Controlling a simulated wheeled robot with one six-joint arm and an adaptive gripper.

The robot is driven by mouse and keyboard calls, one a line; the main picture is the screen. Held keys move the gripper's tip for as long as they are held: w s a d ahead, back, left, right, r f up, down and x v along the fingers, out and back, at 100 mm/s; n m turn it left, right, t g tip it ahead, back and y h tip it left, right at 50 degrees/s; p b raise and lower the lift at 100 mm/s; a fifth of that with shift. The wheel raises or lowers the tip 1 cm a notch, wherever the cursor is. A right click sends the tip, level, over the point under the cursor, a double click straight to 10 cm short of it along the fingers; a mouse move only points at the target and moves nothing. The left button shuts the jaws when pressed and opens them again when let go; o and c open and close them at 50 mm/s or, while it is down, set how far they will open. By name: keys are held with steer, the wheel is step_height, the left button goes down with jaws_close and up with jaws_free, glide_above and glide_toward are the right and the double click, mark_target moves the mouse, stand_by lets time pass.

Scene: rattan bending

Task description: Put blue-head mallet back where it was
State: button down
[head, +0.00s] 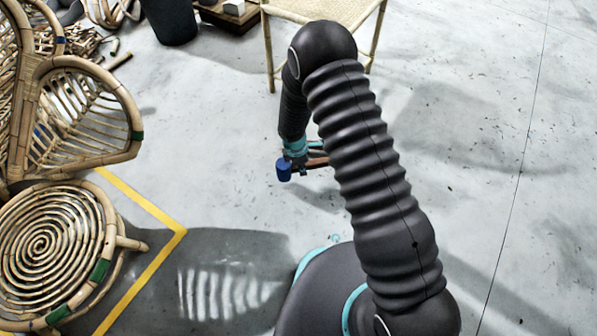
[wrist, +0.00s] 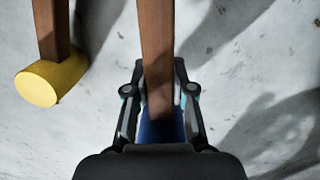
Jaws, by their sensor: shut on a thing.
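The blue-head mallet has a blue head (head: 284,172) and a brown wooden handle (head: 317,163). In the head view it is held out sideways, its handle running right behind my arm. My gripper (wrist: 160,95) is shut on it in the wrist view, one finger on each side of the brown handle. There the mallet's blue part (wrist: 160,130) shows between the finger bases, the rest of it hidden by the gripper body. My gripper also shows in the head view (head: 299,165), small and partly hidden.
A yellow-head mallet (wrist: 45,82) is left of my gripper in the wrist view; its support is not visible. A rattan chair (head: 75,120) and a spiral-seat stool (head: 45,245) stand at left by a yellow floor line (head: 150,205). A woven-top table (head: 320,10) stands behind. The right floor is clear.

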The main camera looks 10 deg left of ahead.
steer(key=shift+w+a+f, duration=0.4)
steer(key=shift+w+a, duration=0.05)
steer(key=shift+a, duration=0.15)
steer(key=shift+f+b, duration=0.45)
steer(key=shift+f, duration=1.55)
steer(key=shift+f, duration=0.15)
steer(key=c, duration=1)
jaws_free()
